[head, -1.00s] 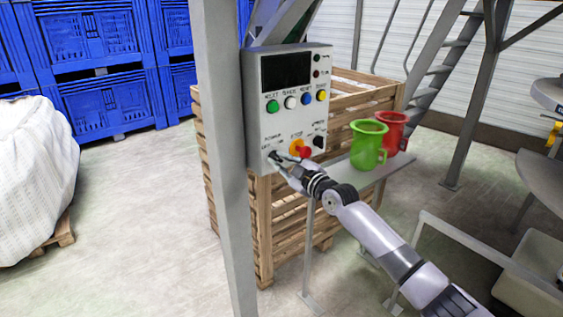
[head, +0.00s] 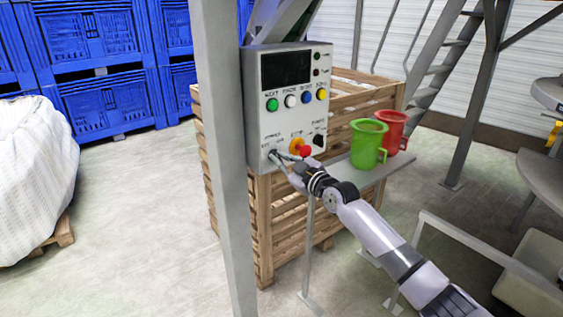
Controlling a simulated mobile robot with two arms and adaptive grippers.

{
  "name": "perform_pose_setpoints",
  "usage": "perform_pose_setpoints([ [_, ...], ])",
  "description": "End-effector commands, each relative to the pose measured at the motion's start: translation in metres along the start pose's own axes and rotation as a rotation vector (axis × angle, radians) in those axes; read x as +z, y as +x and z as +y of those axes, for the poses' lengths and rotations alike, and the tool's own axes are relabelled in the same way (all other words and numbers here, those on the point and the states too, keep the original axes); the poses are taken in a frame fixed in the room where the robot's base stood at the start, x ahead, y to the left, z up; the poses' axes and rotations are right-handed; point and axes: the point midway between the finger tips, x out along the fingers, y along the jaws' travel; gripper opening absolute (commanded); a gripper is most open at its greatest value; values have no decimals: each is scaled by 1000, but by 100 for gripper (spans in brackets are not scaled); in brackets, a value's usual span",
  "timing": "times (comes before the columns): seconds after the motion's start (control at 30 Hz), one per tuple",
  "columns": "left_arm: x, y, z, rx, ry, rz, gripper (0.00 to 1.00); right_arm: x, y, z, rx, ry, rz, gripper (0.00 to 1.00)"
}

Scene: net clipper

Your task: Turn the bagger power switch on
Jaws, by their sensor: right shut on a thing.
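The bagger control box (head: 262,120) is a light grey panel on a grey post, with a dark screen at the top. A row of green, white, blue and yellow buttons sits below the screen. A red stop knob on an orange base (head: 300,147) is on the lower part, with a black knob (head: 318,140) to its right. The power switch (head: 273,155) is at the lower left of the panel, largely hidden by my fingers. My right gripper (head: 279,159) is at the switch, its fingers shut on it. My left gripper is not in view.
A green jug (head: 368,145) and a red jug (head: 392,130) stand on a grey shelf (head: 385,172) right of the panel. A wooden crate (head: 285,230) is behind and below. Blue bins (head: 90,60) and a white sack (head: 35,170) are at left. The floor between is clear.

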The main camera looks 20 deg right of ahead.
Motion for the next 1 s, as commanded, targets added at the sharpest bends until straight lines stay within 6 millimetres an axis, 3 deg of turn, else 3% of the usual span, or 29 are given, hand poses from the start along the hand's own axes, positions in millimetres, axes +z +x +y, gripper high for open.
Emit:
perform_pose_setpoints([
  [0.4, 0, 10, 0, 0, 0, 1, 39, 2, 0, 1, 0, 386, -1, 0],
  [1.0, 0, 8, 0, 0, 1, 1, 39, 2, 0, 4, -1, 956, 0, 0],
])
